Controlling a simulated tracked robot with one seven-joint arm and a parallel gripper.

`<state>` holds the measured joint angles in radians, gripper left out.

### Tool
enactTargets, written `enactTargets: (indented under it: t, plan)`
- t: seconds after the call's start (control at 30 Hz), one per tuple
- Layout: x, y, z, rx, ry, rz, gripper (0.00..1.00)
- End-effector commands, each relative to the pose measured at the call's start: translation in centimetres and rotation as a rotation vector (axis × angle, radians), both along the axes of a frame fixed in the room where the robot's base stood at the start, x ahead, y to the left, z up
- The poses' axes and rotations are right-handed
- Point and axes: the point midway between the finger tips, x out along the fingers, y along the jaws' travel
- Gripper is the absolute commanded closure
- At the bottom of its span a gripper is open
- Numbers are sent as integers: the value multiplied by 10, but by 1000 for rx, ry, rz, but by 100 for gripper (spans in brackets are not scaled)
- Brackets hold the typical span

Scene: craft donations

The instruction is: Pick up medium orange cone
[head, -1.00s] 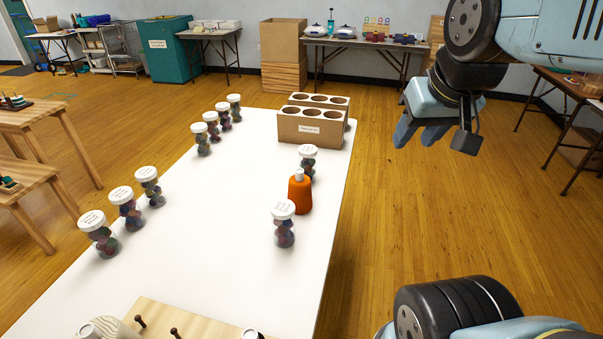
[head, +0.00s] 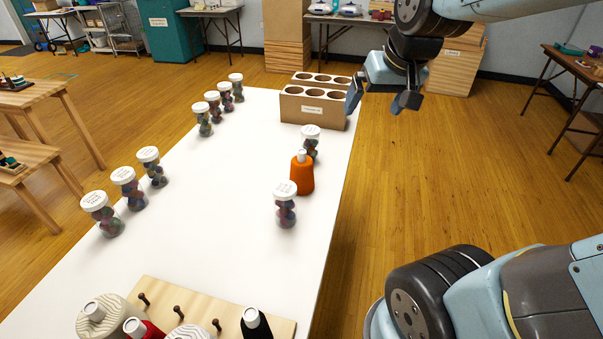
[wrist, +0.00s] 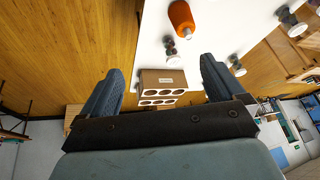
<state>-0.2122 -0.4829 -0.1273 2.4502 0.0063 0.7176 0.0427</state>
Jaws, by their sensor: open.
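The orange cone (head: 302,177), a bottle-like shape with a white top, stands upright near the right edge of the white table (head: 225,195). It stands between two jars, a nearer one (head: 286,212) and a farther one (head: 310,148). In the wrist view the orange cone (wrist: 182,20) shows at the top, beyond my fingertips. My gripper (head: 379,102) is open and empty. In the head view it appears beside the right side of the cardboard holders, farther from me than the cone. It also shows in the wrist view (wrist: 161,72), with nothing held between its fingers.
Cardboard holders with round holes (head: 313,110) stand at the table's far end. Several white-lidded jars (head: 129,196) line the left side. A wooden peg board (head: 190,305) with spools lies at the near end. The middle of the table is clear.

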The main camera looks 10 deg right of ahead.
Motion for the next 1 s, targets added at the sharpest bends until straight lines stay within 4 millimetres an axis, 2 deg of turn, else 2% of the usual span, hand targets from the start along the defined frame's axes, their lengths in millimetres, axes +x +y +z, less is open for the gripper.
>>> enactTargets:
  t: [0.03, 0.2, 0.5, 0.8, 1.0]
  plan:
    - [13, 7, -9, 4, 14, 11, 0]
    - [53, 26, -37, 13, 37, 27, 0]
    - [112, 68, -99, -17, 62, 53, 0]
    - [147, 102, -152, -73, 57, 76, 0]
    - [155, 109, -165, -89, 50, 81, 0]
